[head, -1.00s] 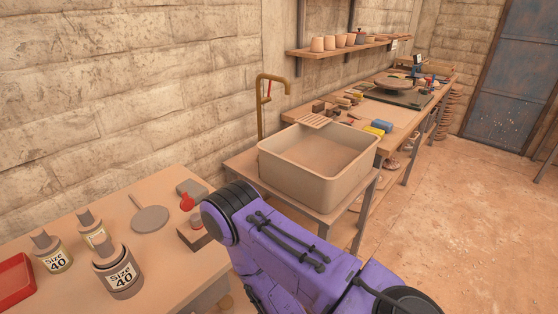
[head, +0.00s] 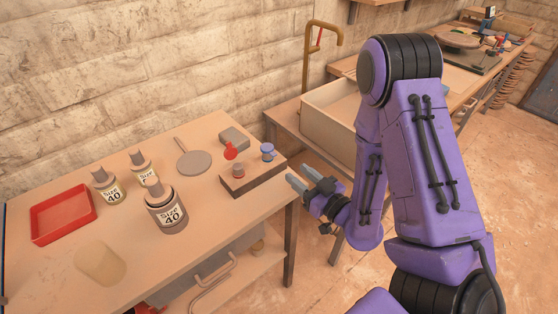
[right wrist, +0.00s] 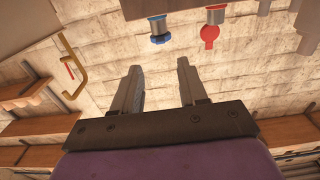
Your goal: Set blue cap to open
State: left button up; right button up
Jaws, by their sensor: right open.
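The blue cap (head: 267,150) is a small round blue-rimmed piece with a grey body at the back right of a dark block (head: 262,177) on the table. The right wrist view shows the blue cap (right wrist: 160,39) just beyond the fingertips, apart from them. Whether it is set open or closed I cannot tell. My right gripper (head: 301,177) is open and empty, to the right of the block near the table's right edge. Its two spread fingers (right wrist: 158,70) show in the right wrist view. My left gripper is not in view.
A red flap-like piece (head: 231,151) and a small red-topped post (head: 238,170) are left of the blue cap. A round grey paddle (head: 194,162), several bottles (head: 167,212) and a red tray (head: 63,214) stand farther left. A basin (head: 328,117) is behind my right arm.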

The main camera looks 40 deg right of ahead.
aim_at(276, 155)
jog(key=w+b, duration=0.2)
jog(key=w+f+b, duration=0.1)
jog(key=shift+w+a, duration=0.25)
jog(key=shift+w, duration=0.15)
jog(key=shift+w+a+r+p, duration=0.1)
jog(key=shift+w+r+p, duration=0.6)
jog(key=shift+w+p, duration=0.4)
jog(key=shift+w+f+p, duration=0.15)
jog(key=shift+w+p, duration=0.35)
jog(key=shift+w, duration=0.55)
jog(key=shift+w+f, duration=0.1)
jog(key=shift+w, duration=0.2)
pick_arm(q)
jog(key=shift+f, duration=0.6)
pick_arm(e)
jog(key=shift+a, duration=0.1)
